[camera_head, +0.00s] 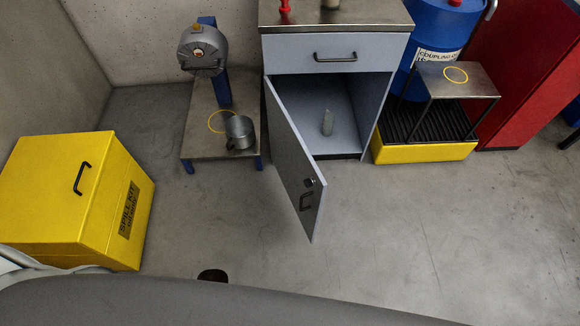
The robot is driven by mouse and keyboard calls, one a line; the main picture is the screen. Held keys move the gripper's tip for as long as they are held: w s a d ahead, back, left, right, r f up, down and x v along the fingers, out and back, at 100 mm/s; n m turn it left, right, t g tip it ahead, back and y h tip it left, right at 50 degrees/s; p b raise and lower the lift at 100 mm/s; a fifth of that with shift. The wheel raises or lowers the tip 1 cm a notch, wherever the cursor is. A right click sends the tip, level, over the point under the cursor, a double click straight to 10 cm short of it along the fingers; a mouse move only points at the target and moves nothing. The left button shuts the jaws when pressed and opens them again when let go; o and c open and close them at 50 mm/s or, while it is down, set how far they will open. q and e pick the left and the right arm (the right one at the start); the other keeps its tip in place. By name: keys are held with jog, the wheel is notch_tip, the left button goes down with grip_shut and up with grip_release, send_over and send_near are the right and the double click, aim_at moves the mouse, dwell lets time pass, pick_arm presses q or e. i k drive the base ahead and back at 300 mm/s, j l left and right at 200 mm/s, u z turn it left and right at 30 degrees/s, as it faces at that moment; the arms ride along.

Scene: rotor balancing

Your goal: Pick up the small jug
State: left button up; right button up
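A small grey metal jug (240,132) stands on a low metal-topped stand (200,145) left of the cabinet. Its handle appears to be on its left side. A yellow ring mark (212,128) on the stand's top lies just behind and left of the jug. Neither of my grippers can be seen.
A cabinet (337,88) has its door (292,160) swung open over the floor, with a small grey item (327,122) inside. A yellow spill kit box (75,200) stands left. A blue drum (440,35) and yellow-based platform (425,152) stand right. The front floor is largely clear.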

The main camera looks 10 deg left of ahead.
aim_at(329, 117)
jog(key=i+l+u, duration=0.1)
jog(key=l, duration=0.5)
jog(key=i+l+u, duration=0.1)
jog(key=l, duration=0.55)
jog(key=i+l+u, duration=0.15)
jog(key=l, duration=0.45)
jog(key=u, duration=1.4)
